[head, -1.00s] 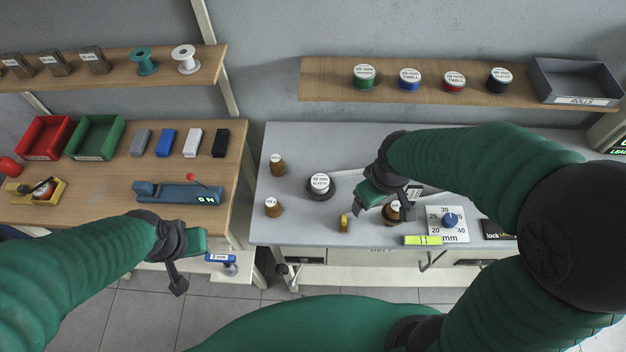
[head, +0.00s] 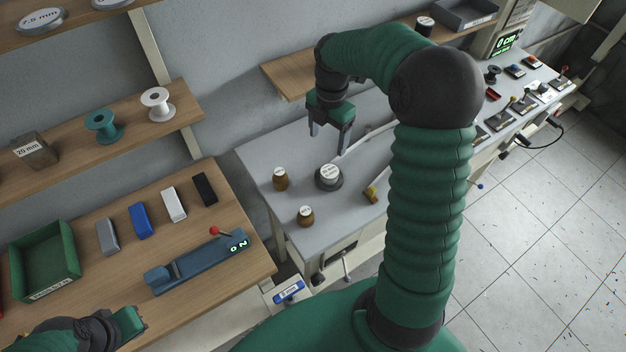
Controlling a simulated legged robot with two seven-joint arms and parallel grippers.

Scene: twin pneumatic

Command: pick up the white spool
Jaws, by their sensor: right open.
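The white spool (head: 158,104) stands upright on the wooden shelf (head: 60,160) at the upper left, to the right of a teal spool (head: 103,126). My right gripper (head: 331,143) is open and empty, fingers pointing down, above the grey bench near the black elastic roll (head: 329,177). It is well to the right of the white spool and apart from it. My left gripper (head: 134,326) is at the lower left edge, over the front of the wooden table; its fingers are not clear.
A 20 mm block (head: 35,149) stands left of the spools. Below are a green bin (head: 45,262), several coloured blocks and a blue device (head: 197,262) with a red knob. Brown weights (head: 281,179) stand on the grey bench (head: 262,160). A higher shelf (head: 60,22) overhangs at the upper left.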

